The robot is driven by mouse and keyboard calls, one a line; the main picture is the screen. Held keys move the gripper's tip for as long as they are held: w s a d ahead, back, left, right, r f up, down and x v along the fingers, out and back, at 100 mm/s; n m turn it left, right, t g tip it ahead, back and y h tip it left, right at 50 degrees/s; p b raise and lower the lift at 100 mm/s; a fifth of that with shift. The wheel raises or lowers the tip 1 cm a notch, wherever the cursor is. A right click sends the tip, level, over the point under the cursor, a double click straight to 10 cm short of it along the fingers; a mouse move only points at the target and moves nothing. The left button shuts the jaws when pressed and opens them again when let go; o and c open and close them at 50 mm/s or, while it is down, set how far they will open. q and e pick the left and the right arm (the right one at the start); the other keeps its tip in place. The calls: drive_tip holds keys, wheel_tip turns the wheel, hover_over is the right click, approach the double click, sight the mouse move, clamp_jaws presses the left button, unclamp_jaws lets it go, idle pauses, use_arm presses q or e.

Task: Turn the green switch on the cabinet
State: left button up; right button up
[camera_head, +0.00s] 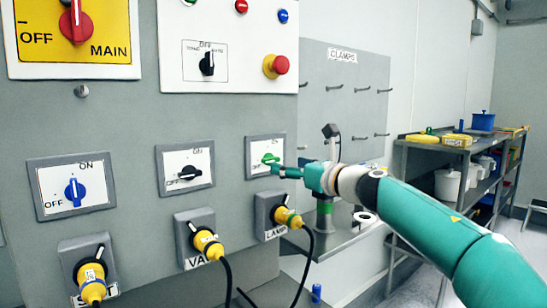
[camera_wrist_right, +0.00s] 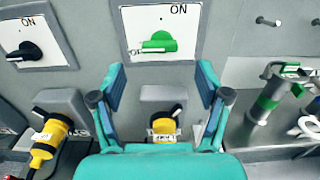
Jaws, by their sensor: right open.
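The green switch (camera_head: 270,158) sits on a white plate marked ON on the grey cabinet (camera_head: 130,135). Its handle lies roughly level in the right wrist view (camera_wrist_right: 158,42). My right gripper (camera_head: 277,169) is close to the switch's lower right in the head view. In the right wrist view my right gripper (camera_wrist_right: 160,82) is open and empty, with its fingers spread below and to either side of the switch. I see no contact with the handle. My left gripper is not in view.
A black switch (camera_head: 190,173) and a blue switch (camera_head: 75,192) are to the left. Yellow plugs with black cables, including one (camera_head: 288,217) below the green switch, stick out. A red button (camera_head: 276,66) is above. A shelf (camera_head: 415,146) stands at right.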

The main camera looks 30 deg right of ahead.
sight(270, 160)
drive_tip(key=w, duration=0.2)
drive_tip(key=w+p, duration=0.1)
drive_tip(key=w, duration=0.1)
drive_tip(key=w+p, duration=0.1)
drive_tip(key=w, duration=0.1)
drive_tip(key=shift+w+a, duration=0.25)
drive_tip(key=shift+w, duration=0.05)
drive_tip(key=c, duration=1.2)
drive_tip(key=shift+o, duration=0.2)
